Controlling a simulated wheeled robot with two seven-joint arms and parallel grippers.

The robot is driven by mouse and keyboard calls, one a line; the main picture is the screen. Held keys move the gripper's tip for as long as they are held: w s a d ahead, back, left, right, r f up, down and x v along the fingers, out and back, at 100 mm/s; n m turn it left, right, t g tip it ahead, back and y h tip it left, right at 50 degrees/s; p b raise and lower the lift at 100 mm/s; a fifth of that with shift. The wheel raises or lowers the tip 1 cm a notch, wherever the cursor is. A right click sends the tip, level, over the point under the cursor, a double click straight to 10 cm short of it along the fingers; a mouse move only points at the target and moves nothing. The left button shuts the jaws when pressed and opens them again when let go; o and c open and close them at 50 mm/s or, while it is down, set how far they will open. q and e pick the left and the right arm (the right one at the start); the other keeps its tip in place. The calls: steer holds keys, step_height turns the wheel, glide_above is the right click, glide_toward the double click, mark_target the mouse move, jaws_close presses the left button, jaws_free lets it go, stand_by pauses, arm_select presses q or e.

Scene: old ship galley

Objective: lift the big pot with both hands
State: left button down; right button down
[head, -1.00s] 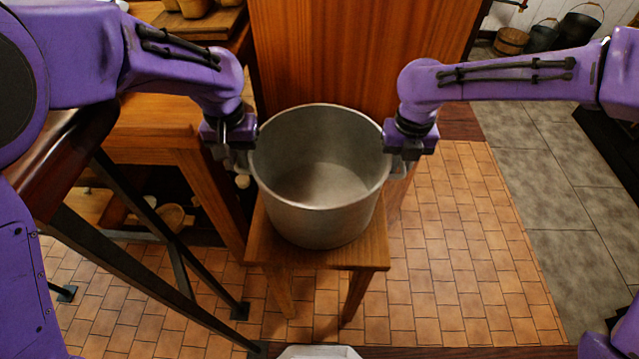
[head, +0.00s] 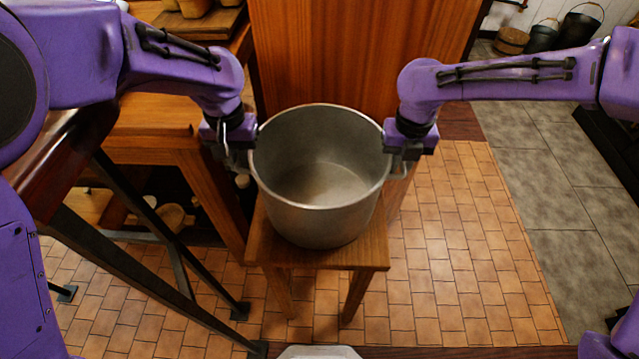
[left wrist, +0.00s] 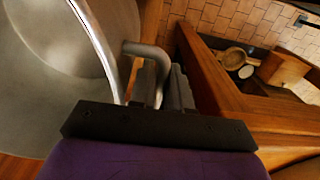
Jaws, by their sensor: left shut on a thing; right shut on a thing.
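The big pot (head: 318,215) is a wide grey metal pot, empty and upright on a small wooden stool (head: 372,254). My left gripper (head: 238,160) is at the pot's left side, shut on its left handle. In the left wrist view the bent handle (left wrist: 150,50) passes between the fingers (left wrist: 160,88), and the pot's inside (left wrist: 60,60) fills the left of that view. My right gripper (head: 398,160) is at the pot's right side, shut on the right handle, which is mostly hidden by the fingers.
A wooden table (head: 160,135) with a shelf below stands close on the left. A wooden panel (head: 360,60) rises behind the pot. A dark metal frame (head: 130,250) slants at lower left. Tiled floor (head: 450,260) to the right is clear. Buckets (head: 578,30) stand far back right.

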arm_select(q)
steer(key=shift+w+r, duration=0.1)
steer(key=shift+r, duration=0.05)
arm_select(e)
steer(key=shift+w+r, duration=0.1)
steer(key=shift+r, duration=0.05)
